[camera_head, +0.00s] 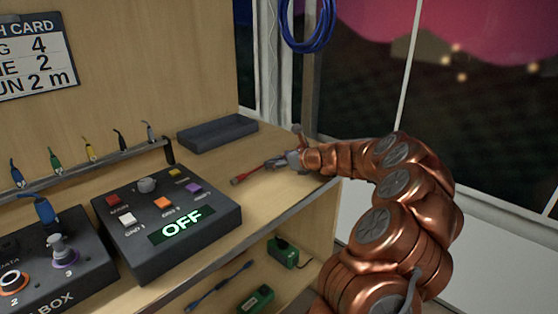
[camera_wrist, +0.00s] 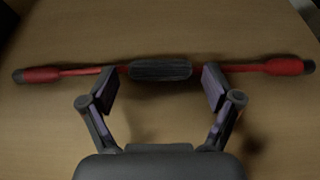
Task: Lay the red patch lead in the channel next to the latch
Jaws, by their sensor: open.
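The red patch lead (camera_head: 238,180) lies on the bench top in the head view, partly hidden by my gripper (camera_head: 274,163). In the wrist view the red lead (camera_wrist: 55,74) stretches nearly straight across the picture, with a thick black middle piece (camera_wrist: 160,70) and a red plug at each end. My gripper (camera_wrist: 158,88) is open, its fingers on either side of the black piece and apart from it. I cannot surely pick out the channel or the latch; a long dark tray (camera_head: 200,142) lies at the back of the bench.
A control box (camera_head: 130,245) reading OFF stands left of my gripper, with a second box (camera_head: 85,270) beyond it. A rail (camera_head: 85,172) holds several coloured leads. Green items (camera_head: 257,299) lie on the shelf below. A blue cable coil (camera_head: 308,45) hangs above.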

